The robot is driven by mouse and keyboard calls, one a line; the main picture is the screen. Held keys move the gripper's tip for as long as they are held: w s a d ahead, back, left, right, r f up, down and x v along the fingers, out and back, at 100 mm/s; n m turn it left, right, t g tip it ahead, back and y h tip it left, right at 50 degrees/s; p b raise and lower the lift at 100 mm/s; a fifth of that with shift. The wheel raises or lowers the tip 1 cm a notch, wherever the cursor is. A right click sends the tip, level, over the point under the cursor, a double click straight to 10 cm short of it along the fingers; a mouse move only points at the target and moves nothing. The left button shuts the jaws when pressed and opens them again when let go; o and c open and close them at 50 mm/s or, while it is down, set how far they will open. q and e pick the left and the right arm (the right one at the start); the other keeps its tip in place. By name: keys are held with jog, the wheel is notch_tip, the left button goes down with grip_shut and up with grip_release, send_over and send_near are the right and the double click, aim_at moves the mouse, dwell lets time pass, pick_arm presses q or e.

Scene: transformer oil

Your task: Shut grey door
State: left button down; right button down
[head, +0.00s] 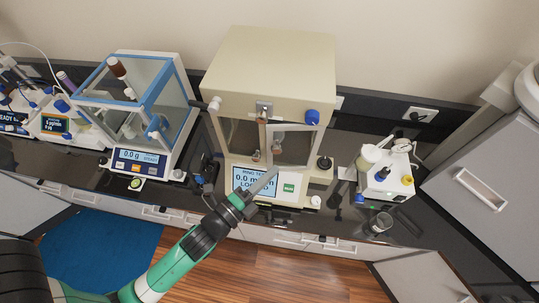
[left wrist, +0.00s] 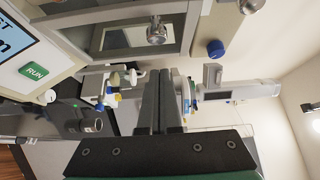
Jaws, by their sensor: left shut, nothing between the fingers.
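The beige tester (head: 270,65) stands at the middle back of the bench. Its chamber front has a framed glass door (head: 262,134) that appears to stand ajar, its edge towards me. A round metal knob (head: 279,141) sits on it. In the left wrist view, the framed panel (left wrist: 112,39) and knob (left wrist: 156,36) show above the fingers. My left gripper (head: 268,181) is shut and empty, in front of the tester's display and below the chamber opening. In the left wrist view its fingers (left wrist: 165,85) are together, apart from the knob. My right gripper is not in view.
A blue-framed glass balance (head: 150,83) stands left of the tester. The green RUN button (head: 289,188) is close to my left gripper. A grey cabinet (head: 485,170) is far right.

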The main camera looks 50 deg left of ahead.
aim_at(280, 152)
pick_arm(q)
jog(key=shift+w+a+b, duration=0.15)
jog(key=shift+w+a, duration=0.45)
jog(key=shift+a, duration=0.2)
jog(key=shift+w+a+b, duration=0.15)
jog(key=shift+w+a, duration=0.45)
jog(key=shift+a, duration=0.2)
jog(key=shift+f, duration=0.1)
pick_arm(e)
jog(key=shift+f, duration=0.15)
